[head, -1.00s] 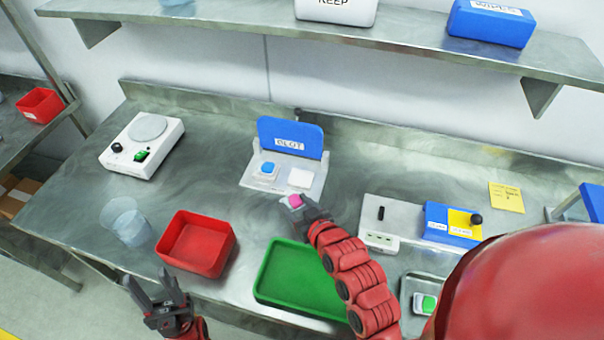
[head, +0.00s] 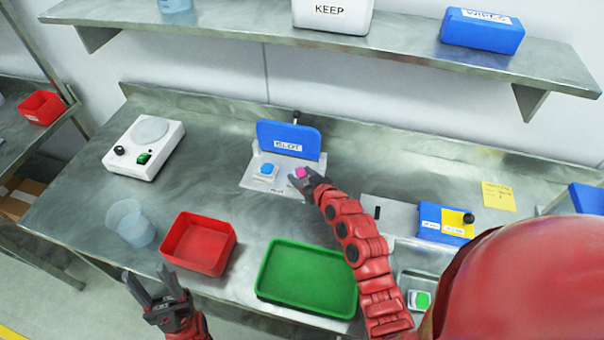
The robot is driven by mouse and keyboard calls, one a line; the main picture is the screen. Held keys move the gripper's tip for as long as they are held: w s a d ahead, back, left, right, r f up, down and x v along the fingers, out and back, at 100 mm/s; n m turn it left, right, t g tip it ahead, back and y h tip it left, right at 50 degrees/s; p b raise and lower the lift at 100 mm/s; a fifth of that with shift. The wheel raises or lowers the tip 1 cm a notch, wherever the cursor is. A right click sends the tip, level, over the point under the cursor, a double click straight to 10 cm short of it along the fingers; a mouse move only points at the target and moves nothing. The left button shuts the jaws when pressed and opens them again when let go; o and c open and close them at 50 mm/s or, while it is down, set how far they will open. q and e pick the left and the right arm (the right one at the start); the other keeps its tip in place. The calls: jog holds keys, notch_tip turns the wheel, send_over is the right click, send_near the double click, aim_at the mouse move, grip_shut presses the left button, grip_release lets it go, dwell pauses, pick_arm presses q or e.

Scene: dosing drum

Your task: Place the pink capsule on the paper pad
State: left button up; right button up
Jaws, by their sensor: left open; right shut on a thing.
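The pink capsule (head: 300,173) is held at the fingertips of my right gripper (head: 304,177), which is shut on it. They are over the right part of the grey stand with the blue back plate marked "BLOT" (head: 289,140). The white paper pad seen there earlier is now hidden behind the gripper and capsule. I cannot tell whether the capsule touches the pad. A blue capsule (head: 267,169) sits on the left part of the stand. My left gripper (head: 152,284) is open and empty at the table's front edge, left of the red tray.
A red tray (head: 198,270) and a green tray (head: 300,309) stand in front of the stand. A clear cup (head: 131,222) and a white scale-like device (head: 143,148) are at left. A blue and yellow device (head: 445,222) is at right.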

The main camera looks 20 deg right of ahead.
jog(key=shift+f, duration=0.35)
jog(key=shift+f+b, duration=0.25)
jog(key=shift+b, duration=0.1)
jog(key=o, duration=1.3)
jog(key=shift+r, duration=0.1)
jog(key=shift+r, duration=0.1)
